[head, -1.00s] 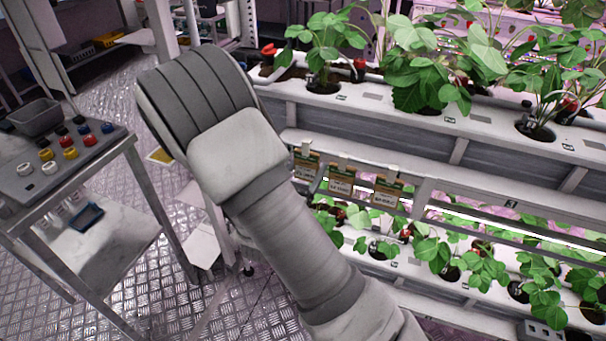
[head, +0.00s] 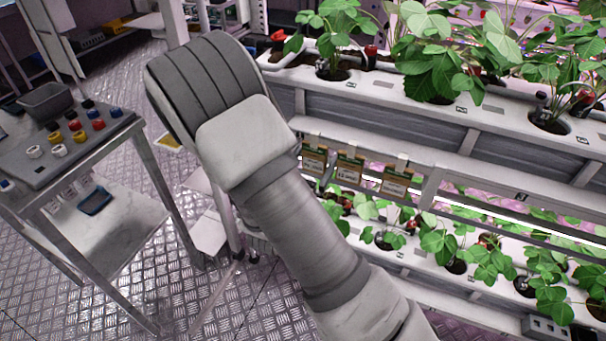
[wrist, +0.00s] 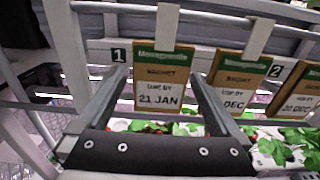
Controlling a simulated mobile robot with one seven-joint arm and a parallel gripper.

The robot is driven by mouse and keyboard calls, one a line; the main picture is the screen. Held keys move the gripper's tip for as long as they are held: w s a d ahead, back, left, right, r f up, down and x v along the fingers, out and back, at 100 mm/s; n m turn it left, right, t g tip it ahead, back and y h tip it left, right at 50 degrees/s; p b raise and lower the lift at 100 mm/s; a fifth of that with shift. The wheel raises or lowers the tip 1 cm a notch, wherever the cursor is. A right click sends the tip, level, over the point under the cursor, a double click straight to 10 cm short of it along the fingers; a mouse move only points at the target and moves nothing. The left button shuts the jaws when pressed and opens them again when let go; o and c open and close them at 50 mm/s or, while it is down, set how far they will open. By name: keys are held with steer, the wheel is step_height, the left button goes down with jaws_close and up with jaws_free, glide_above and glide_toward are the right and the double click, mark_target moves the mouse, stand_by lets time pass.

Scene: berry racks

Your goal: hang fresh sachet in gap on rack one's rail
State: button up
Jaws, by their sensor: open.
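In the wrist view a sachet marked 21 JAN (wrist: 160,75) hangs by a pale strip at the rail (wrist: 213,16), between the fingers of my gripper (wrist: 158,73). The gripper is open, with one finger on each side of this sachet. A second sachet (wrist: 240,82), marked DEC, hangs just to its right, partly behind the right finger. A third sachet (wrist: 296,92), marked 20 DEC, is at the right edge. In the head view three sachets hang in a row: left (head: 314,160), middle (head: 349,168) and right (head: 397,181). My gripper is hidden there behind my arm.
Number plates 1 (wrist: 118,55) and 2 (wrist: 276,70) show on the rack. Strawberry plants (head: 435,70) fill the upper gutter, with more plants below. A cart (head: 100,150) with coloured caps and a grey bin (head: 45,101) stands left on open metal floor.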

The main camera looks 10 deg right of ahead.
steer(key=p+v, duration=0.1)
steer(key=v, duration=1.6)
steer(key=s+d+r+m+g+p, duration=0.3)
steer(key=s+d+r+m+g, duration=0.3)
steer(key=m, duration=0.3)
steer(key=s+d+r+m+g+p, duration=0.2)
steer(key=s+d+r+m+g, duration=0.2)
steer(key=d+r+m+g, duration=0.3)
steer(key=a+r+m+t+y+p, duration=0.2)
steer(key=r+m+y, duration=0.3)
steer(key=r+m, duration=0.1)
steer(key=s+a+r+m+t+y+p, duration=0.1)
steer(key=a+r+m+t+y+p, duration=0.1)
steer(key=r+m+y, duration=0.3)
step_height(320, 180, up, 4)
steer(key=shift+s+a+f+m+y+p, duration=0.15)
steer(key=shift+s+m+y+p, duration=0.15)
steer(key=shift+m+p, duration=0.55)
